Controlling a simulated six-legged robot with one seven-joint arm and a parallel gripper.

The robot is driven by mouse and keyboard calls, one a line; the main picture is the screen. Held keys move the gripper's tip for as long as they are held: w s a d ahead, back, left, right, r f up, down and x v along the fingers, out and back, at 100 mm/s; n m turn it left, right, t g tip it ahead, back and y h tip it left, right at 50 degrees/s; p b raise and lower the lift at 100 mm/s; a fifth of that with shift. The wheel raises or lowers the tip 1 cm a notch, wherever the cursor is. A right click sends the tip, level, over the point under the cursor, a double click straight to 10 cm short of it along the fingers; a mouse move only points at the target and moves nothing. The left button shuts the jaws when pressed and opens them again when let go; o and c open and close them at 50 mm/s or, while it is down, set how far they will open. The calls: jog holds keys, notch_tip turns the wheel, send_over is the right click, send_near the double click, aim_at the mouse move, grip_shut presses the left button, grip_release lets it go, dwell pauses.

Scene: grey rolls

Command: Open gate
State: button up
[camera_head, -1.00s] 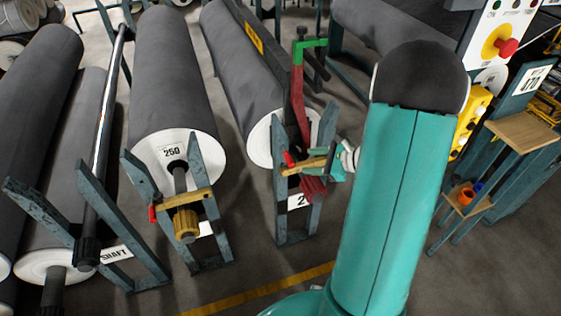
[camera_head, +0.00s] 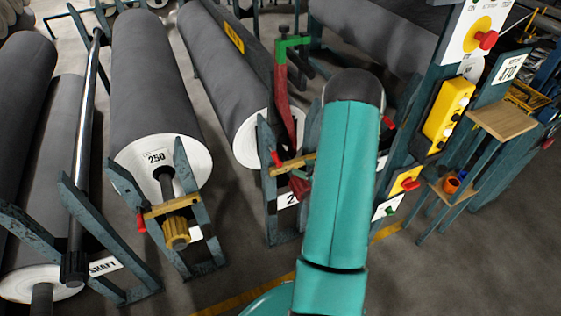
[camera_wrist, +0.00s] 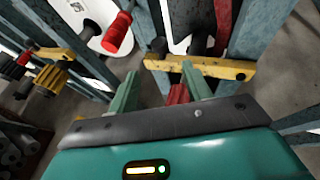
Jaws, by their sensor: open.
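The gate is a yellow bar (camera_head: 292,164) lying across the top of a blue-grey stand (camera_head: 270,205), in front of a grey roll (camera_head: 225,85). The yellow bar shows close up in the wrist view (camera_wrist: 215,68), spanning the two posts. A red handle (camera_wrist: 117,33) stands up at its left, and a red shaft end (camera_wrist: 178,95) shows below the bar. My gripper (camera_wrist: 160,82) is open in the wrist view, its two green fingers pointing at the bar from the near side. I see nothing held between them. In the head view my arm hides most of the gripper.
Left of it, roll 250 (camera_head: 160,110) rests in another stand with its own yellow bar (camera_head: 170,205). A long shaft (camera_head: 83,160) lies further left. A control post with a yellow button box (camera_head: 447,115) and a small shelf (camera_head: 500,122) stand right. The right foreground floor is clear.

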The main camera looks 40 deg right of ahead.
jog(key=x, duration=1)
jog(key=shift+w, duration=0.3)
jog(key=shift+f, duration=0.1)
grip_shut()
jog(key=shift+s+d+r+m+t+y, duration=0.55)
jog(key=shift+d+r+m+t, duration=0.25)
jog(key=shift+d+r+m, duration=0.75)
jog(key=shift+s+d+r+m+t+y, duration=0.55)
jog(key=shift+d+r+m+t, duration=0.4)
jog(key=shift+d+r, duration=0.85)
jog(key=shift+s+d+r+m+t+y, duration=0.5)
jog(key=shift+d+r+m+t+y, duration=0.15)
jog(key=shift+d+r+m, duration=1.05)
jog(key=shift+d+f, duration=0.15)
jog(key=shift+f, duration=0.05)
